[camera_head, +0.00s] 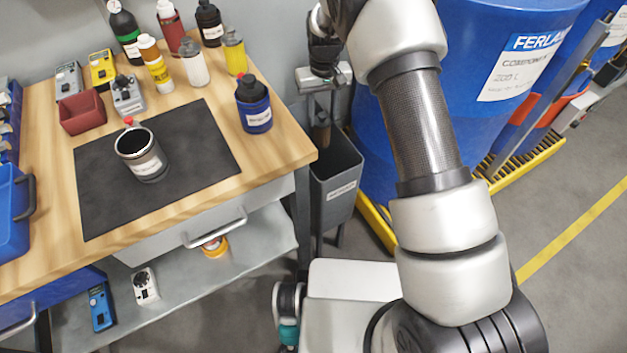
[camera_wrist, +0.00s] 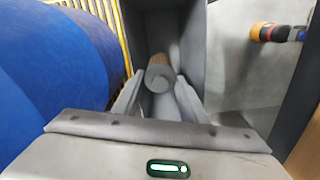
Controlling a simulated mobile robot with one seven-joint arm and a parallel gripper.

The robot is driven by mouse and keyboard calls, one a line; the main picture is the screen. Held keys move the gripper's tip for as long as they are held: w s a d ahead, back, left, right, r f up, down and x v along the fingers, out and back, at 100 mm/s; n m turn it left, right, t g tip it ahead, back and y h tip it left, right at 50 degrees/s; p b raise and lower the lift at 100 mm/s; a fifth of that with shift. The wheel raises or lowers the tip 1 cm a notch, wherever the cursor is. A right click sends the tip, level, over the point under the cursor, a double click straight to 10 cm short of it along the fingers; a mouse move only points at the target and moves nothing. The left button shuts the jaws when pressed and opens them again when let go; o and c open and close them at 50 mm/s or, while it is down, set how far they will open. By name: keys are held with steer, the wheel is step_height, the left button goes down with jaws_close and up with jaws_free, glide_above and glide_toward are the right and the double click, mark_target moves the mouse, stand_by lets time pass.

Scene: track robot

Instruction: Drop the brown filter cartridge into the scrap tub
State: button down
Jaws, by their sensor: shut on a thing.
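The scrap tub (camera_head: 337,190) is a tall grey open bin with a white label, standing just right of the workbench. My gripper (camera_head: 321,112) points down over its mouth. It is shut on the brown filter cartridge (camera_head: 321,134), which hangs at the tub's opening, near the back wall. In the wrist view the cartridge (camera_wrist: 158,60) shows a tan end and a greyish body between the two fingers (camera_wrist: 160,88). The grey walls of the tub (camera_wrist: 194,45) rise around it in that view. The cartridge's lower part is partly hidden in the head view.
The wooden bench (camera_head: 270,135) with a dark mat (camera_head: 195,155), an open can (camera_head: 143,155) and several bottles stands left of the tub. A large blue drum (camera_head: 470,90) stands close on the right, on a yellow-edged pallet (camera_head: 375,220).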

steer(key=shift+f, duration=0.1)
steer(key=c, duration=1)
jaws_free()
step_height(320, 180, up, 17)
steer(key=p, duration=0.3)
steer(key=shift+r+p, duration=0.2)
steer(key=shift+p, duration=0.2)
